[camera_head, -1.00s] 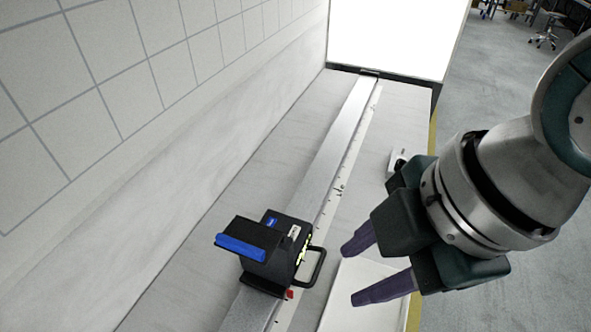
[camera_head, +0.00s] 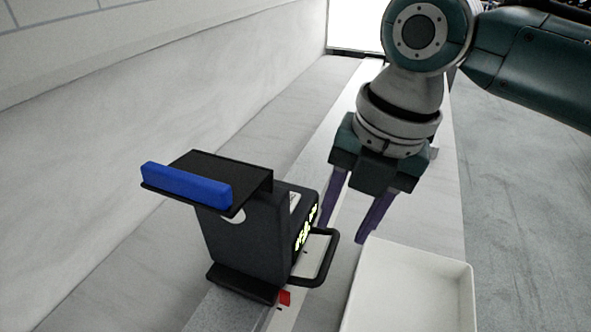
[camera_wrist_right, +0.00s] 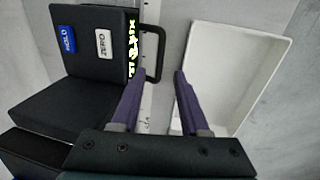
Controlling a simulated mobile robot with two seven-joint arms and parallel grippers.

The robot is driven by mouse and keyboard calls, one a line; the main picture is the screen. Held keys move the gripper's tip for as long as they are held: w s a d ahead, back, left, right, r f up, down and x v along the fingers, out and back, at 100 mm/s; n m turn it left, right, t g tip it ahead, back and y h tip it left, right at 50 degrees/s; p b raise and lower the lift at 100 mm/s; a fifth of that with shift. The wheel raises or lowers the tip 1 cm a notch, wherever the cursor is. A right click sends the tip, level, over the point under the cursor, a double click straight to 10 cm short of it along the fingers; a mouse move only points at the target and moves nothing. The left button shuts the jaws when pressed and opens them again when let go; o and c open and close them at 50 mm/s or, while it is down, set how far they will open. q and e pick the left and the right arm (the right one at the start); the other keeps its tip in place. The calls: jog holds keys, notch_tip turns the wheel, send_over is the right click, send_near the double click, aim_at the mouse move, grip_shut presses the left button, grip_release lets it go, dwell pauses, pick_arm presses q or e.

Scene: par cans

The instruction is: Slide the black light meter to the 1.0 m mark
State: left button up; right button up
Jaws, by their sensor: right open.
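The black light meter (camera_head: 243,236) stands upright on the metal rail at the lower middle of the head view. It has a blue block (camera_head: 187,184) on its top plate, a lit yellow display, a black loop handle (camera_head: 325,258) on its right side and a red tab (camera_head: 285,297) at its foot. My right gripper (camera_head: 343,232) is open and empty, just behind and right of the handle. In the right wrist view, the handle (camera_wrist_right: 155,54) lies ahead of the gripper's left finger, and the meter (camera_wrist_right: 97,45) shows HOLD and ZERO buttons. The left gripper is not in view.
A white tray (camera_head: 463,290) lies right of the handle, and shows right of the fingers in the wrist view (camera_wrist_right: 279,55). A scale strip runs along the rail. A pale wall bounds the bench at left. The rail (camera_head: 225,312) looks clear behind the meter.

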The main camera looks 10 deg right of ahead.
aim_at(330, 255)
jog(key=f, duration=0.3)
jog(key=a+f+b, duration=0.1)
jog(key=f, duration=0.1)
jog(key=shift+w+f, duration=0.25)
jog(key=shift+f, duration=0.1)
jog(key=shift+d, duration=0.1)
grip_shut()
dwell(1.0)
